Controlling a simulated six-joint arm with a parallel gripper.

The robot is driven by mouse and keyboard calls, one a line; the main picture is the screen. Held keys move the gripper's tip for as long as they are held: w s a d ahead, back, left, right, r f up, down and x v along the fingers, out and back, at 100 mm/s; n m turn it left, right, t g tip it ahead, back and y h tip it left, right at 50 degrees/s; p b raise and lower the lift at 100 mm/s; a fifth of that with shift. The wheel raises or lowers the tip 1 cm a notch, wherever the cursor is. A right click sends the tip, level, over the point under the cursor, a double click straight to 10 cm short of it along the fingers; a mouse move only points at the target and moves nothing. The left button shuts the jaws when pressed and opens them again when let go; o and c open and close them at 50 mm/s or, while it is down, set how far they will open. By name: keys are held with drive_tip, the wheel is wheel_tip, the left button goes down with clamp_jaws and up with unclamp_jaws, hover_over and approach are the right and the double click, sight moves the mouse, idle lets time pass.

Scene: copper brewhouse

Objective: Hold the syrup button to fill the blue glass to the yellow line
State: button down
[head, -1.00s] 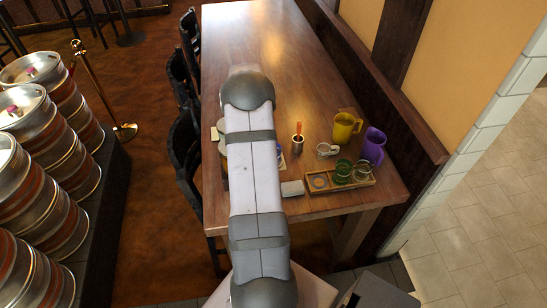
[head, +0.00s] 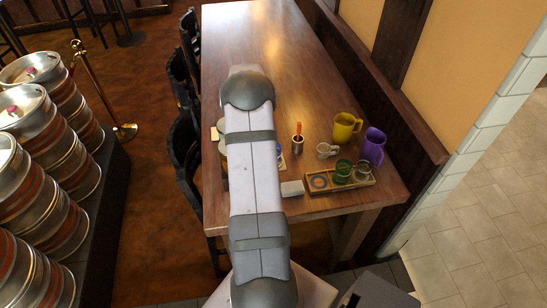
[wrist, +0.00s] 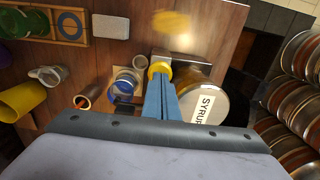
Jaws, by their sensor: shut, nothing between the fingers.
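The syrup dispenser (wrist: 208,88) shows in the wrist view as a round metal vessel with a SYRUP label. A yellow round part (wrist: 157,69), seemingly its button, is at the tips of my gripper (wrist: 161,80). The blue fingers are shut with nothing between them and overlap the yellow part; I cannot tell whether it is pressed in. The blue glass (wrist: 122,90) stands just left of the fingers. Its fill level and the yellow line cannot be made out. In the head view my arm hides the gripper and most of the dispenser; a sliver of the blue glass (head: 279,151) shows.
A wooden tray (head: 325,187) holds a green glass (head: 342,173) and a clear glass. Yellow (head: 345,128) and purple (head: 373,146) mugs, a small white jug (head: 325,150) and a cup with an orange-handled tool (head: 297,142) stand nearby. The table's far part is clear.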

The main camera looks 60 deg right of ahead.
drive_tip(key=shift+f, duration=0.3)
idle(0.4)
